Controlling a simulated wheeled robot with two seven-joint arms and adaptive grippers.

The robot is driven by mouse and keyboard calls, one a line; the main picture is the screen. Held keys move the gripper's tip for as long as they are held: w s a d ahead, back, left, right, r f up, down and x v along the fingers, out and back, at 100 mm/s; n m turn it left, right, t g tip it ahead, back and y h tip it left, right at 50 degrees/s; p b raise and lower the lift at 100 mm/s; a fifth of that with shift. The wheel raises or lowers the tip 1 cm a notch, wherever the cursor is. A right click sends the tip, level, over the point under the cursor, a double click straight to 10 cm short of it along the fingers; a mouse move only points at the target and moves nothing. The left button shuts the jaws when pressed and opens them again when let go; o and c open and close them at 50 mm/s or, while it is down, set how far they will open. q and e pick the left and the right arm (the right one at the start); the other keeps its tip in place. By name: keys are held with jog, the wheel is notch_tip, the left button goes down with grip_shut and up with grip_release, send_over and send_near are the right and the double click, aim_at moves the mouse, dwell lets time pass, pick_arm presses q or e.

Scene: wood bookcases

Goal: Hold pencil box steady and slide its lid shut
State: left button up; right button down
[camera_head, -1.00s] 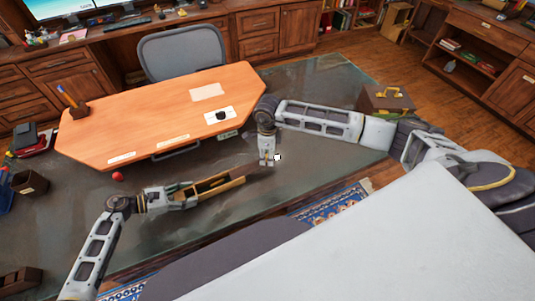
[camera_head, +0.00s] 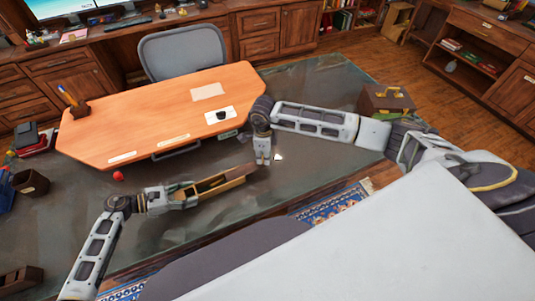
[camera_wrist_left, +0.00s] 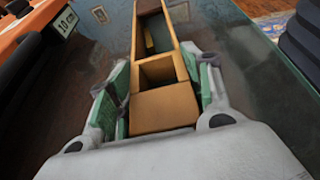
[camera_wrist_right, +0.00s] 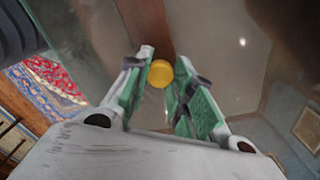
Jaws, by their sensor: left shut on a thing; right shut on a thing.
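The wooden pencil box (camera_head: 215,187) is held above the dark desk, its long open top showing inner compartments. My left gripper (camera_head: 184,195) is shut on its near end; the left wrist view shows the fingers on both sides of the box's light wood end block (camera_wrist_left: 163,108). The far compartment holds something dark. My right gripper (camera_head: 263,160) points down beside the box's right end. In the right wrist view its fingers are at both sides of a round yellow knob (camera_wrist_right: 160,73). I cannot tell whether the knob belongs to the lid.
A small red ball (camera_head: 118,176) is left of the box. A brown case (camera_head: 386,99) stands at the right. Glass desktop around the box is mostly clear.

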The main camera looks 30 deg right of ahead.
aim_at(236, 173)
pick_arm(q)
jog(key=shift+s+d, duration=0.1)
pick_arm(e)
jog(key=a, duration=1.2)
jog(key=shift+a, duration=0.1)
jog(key=c, duration=1.3)
grip_release()
jog(key=shift+o, duration=0.7)
jog(key=shift+r, duration=0.2)
jog(key=shift+r, duration=0.25)
notch_tip(236, 173, up, 11)
jog(key=shift+r, duration=0.1)
